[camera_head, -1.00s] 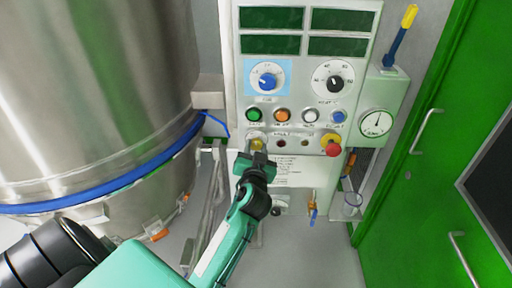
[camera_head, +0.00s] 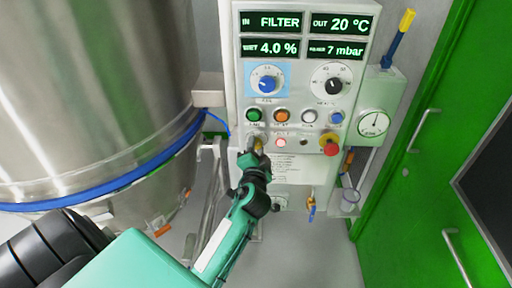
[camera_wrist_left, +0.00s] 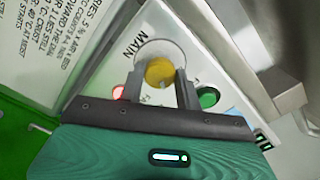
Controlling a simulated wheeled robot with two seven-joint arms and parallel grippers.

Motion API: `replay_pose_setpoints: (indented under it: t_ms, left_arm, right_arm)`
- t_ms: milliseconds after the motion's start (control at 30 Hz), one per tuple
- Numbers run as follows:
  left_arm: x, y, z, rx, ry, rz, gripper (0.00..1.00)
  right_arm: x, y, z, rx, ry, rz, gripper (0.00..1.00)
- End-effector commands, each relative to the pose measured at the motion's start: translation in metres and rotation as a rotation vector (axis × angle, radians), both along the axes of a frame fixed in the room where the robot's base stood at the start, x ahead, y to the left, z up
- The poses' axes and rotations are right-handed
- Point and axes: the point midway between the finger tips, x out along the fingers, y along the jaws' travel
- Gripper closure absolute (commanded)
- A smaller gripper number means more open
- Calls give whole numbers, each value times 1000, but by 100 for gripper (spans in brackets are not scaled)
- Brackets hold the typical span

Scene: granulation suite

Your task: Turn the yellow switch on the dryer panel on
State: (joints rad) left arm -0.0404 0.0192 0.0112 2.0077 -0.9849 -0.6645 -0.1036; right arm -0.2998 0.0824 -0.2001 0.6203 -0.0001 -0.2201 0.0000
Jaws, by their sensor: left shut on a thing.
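The dryer panel (camera_head: 302,100) is a pale upright panel with lit displays, dials and buttons. The yellow switch (camera_wrist_left: 159,72) sits at its lower left in a round pale plate marked MAIN in the left wrist view. In the head view the switch (camera_head: 258,145) is mostly hidden by my left gripper (camera_head: 257,153). My left gripper also shows in the left wrist view (camera_wrist_left: 160,92), with its two dark fingers shut on either side of the yellow switch. The displays read FILTER, 20 °C, 4.0 % and 7 mbar. My right gripper is not in view.
A red and yellow emergency button (camera_head: 330,144) and a green button (camera_head: 254,115) are close by. A large steel vessel (camera_head: 95,90) with a blue band stands left. A green door (camera_head: 430,150) is at the right.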

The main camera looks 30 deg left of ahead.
Motion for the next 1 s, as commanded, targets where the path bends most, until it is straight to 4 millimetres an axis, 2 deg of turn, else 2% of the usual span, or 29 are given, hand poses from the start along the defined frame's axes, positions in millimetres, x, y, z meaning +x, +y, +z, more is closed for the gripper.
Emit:
replay_pose_setpoints:
  t_ms: [467, 500, 600, 867, 1000]
  left_arm:
    - [0, 0, 0, 13, 8, 0, 89]
    - [0, 0, 0, 13, 8, 0, 60]
    - [0, 0, 0, 12, 7, 0, 44]
    - [0, 0, 0, 11, 7, 0, 44]
    - [-8, -5, -2, 10, 7, -1, 44]
  right_arm:
    - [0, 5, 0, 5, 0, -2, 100]
    - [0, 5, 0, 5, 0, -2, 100]
    - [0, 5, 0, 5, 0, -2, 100]
    - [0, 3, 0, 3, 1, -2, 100]
    - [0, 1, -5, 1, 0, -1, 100]
